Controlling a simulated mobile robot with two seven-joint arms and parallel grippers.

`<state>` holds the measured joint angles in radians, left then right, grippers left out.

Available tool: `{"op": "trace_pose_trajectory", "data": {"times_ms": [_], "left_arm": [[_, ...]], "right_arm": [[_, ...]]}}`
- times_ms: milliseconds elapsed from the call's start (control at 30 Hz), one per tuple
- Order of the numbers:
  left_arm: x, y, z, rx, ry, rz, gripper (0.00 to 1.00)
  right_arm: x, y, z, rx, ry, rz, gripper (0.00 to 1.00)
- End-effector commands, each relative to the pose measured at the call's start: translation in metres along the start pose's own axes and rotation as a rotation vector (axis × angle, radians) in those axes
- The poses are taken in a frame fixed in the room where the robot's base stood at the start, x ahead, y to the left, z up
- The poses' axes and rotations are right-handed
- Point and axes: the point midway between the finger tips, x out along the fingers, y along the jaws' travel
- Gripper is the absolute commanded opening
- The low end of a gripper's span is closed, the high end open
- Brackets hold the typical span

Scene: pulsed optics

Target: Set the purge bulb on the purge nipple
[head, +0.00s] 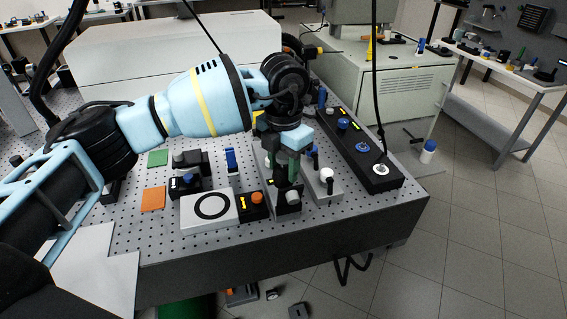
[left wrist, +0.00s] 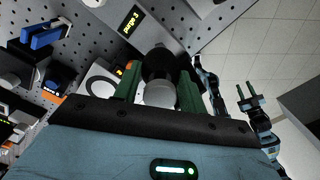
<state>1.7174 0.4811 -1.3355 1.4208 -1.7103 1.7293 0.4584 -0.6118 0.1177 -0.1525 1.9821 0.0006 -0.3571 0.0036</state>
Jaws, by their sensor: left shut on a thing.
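My left gripper (head: 287,178) points down over the perforated bench, and its green fingers are shut on the purge bulb. In the left wrist view the left gripper (left wrist: 160,98) has the bulb (left wrist: 158,93) between its fingers, with a pale grey end towards the camera and a dark round part beyond. A grey block with a yellow "purge 3" label (left wrist: 131,20) lies just beyond it. The purge nipple is not clearly seen; fingers and bulb hide that spot. My right gripper (left wrist: 250,104) shows small in the left wrist view, apart from the bench, its two fingers spread.
A white plate with a black ring (head: 211,207) and a black box with an orange knob (head: 254,203) stand left of the gripper. The bench's front edge is close.

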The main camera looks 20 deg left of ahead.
Motion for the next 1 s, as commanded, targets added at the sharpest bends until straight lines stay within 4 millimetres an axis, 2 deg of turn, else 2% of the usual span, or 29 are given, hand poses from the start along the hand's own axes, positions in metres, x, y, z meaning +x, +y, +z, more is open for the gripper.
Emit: {"op": "trace_pose_trajectory", "data": {"times_ms": [400,433,600,900,1000], "left_arm": [[0.0099,0.0002,0.0000,0.000,0.001,0.000,0.14],[0.0101,0.0003,0.0000,0.000,0.001,0.001,0.42],[0.0094,0.0002,0.0000,0.000,0.001,0.000,0.65],[0.0095,0.0002,0.0000,0.000,0.001,0.000,0.67],[0.0030,0.0001,0.0005,0.000,-0.001,0.000,0.67]], "right_arm": [[0.0011,-0.0025,0.0022,0.011,-0.004,0.000,0.36],[0.0011,-0.0025,0.0022,0.011,-0.004,0.000,0.36],[0.0010,-0.0021,0.0021,0.009,-0.003,0.000,0.36],[0.0006,0.0000,0.0029,0.000,-0.005,-0.001,0.36],[0.0007,0.0004,0.0029,-0.002,-0.005,-0.001,0.36]]}}
